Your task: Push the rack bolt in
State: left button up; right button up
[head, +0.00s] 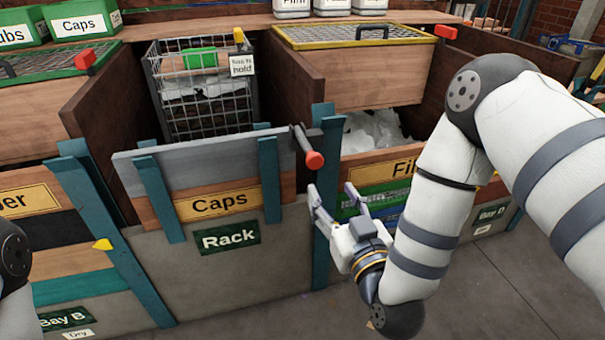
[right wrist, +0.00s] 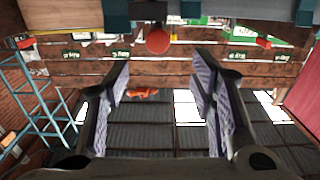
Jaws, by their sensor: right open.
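The rack bolt is a dark grey rod with a red knob (head: 314,160), at the top right corner of the grey rack panel (head: 210,155), beside a teal post. Its red knob (right wrist: 157,40) also shows in the right wrist view, near the top middle, ahead of and between the fingers. My right gripper (head: 330,192) is open and empty, a little below the knob and apart from it. Both open fingers (right wrist: 160,75) show in the right wrist view. My left gripper is out of view; only part of that arm shows at the left edge.
A wire basket (head: 158,85) with a "hold" tag stands behind the rack panel. Teal posts (head: 105,230) flank the bay. The "Film" bin (head: 410,62) with a yellow-rimmed mesh lid is to the right. Open floor (head: 480,290) lies in front.

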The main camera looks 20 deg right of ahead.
jog(key=b, duration=0.1)
send_near(305, 141)
jog(key=shift+w+f, duration=0.55)
jog(key=shift+w, duration=0.35)
jog(key=shift+w+r, duration=0.1)
jog(key=shift+w, duration=0.45)
grip_shut()
jog(key=shift+w, duration=0.35)
jog(key=w+b, duration=0.1)
jog(key=w, duration=0.2)
jog(key=w+b, duration=0.1)
jog(key=w, duration=0.2)
jog(key=shift+a+f, duration=0.15)
jog(key=shift+f, duration=0.1)
jog(key=shift+w+r, duration=0.15)
jog(key=shift+w, duration=0.05)
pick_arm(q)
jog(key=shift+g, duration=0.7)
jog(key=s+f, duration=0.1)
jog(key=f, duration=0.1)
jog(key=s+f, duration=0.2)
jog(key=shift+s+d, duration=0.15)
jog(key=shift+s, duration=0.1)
pick_arm(e)
jog(key=shift+r, duration=0.2)
